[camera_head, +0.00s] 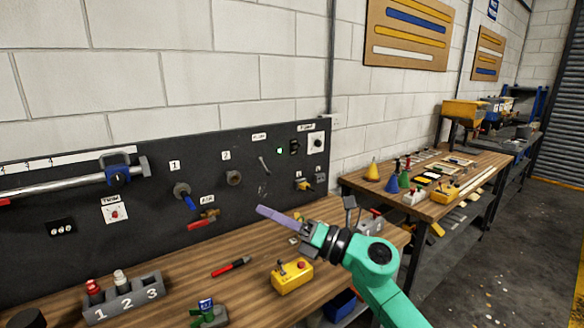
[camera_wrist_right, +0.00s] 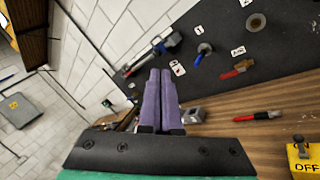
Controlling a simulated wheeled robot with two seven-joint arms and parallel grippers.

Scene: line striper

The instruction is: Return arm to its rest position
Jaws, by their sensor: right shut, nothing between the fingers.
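My right arm (camera_head: 380,275) is green with a black wrist and reaches in from the lower right of the head view. Its gripper (camera_head: 262,211) has purple fingers, held above the wooden bench and pointing toward the black panel. In the right wrist view the two purple fingers (camera_wrist_right: 160,75) lie side by side, shut, with nothing between them. The gripper appears clear of the panel and bench. My left gripper does not clearly show in either view.
The black panel (camera_head: 90,240) carries valves, switches and a clamp bar. A second bench (camera_head: 440,208) stands to the right. Floor beyond is open.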

